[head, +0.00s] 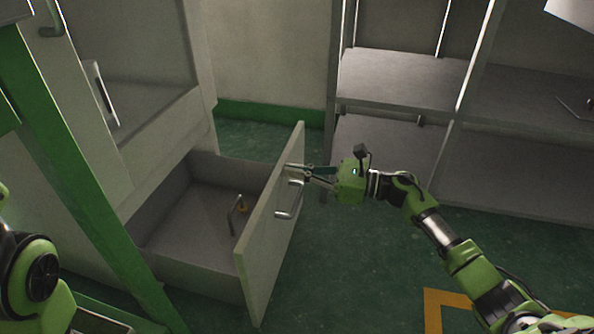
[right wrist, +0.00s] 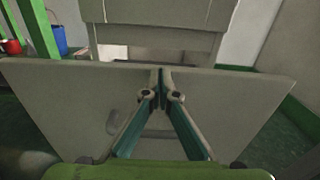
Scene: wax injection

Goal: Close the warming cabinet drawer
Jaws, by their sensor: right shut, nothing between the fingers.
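The warming cabinet (head: 165,115) stands at the left of the head view. Its bottom drawer is pulled well out, and the drawer front (head: 262,240) faces right with a bar handle (head: 290,200). My right gripper (head: 290,170) is shut and empty, with its fingertips at the upper part of the drawer front, above the handle. In the right wrist view the fingers (right wrist: 160,88) point at the drawer front (right wrist: 220,100) and partly cover its handle; I cannot tell whether they touch. My left gripper is not in view.
A grey shelf unit (head: 400,110) stands at the back right. A green post (head: 85,190) crosses the left side. Green floor (head: 350,265) is clear right of the drawer.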

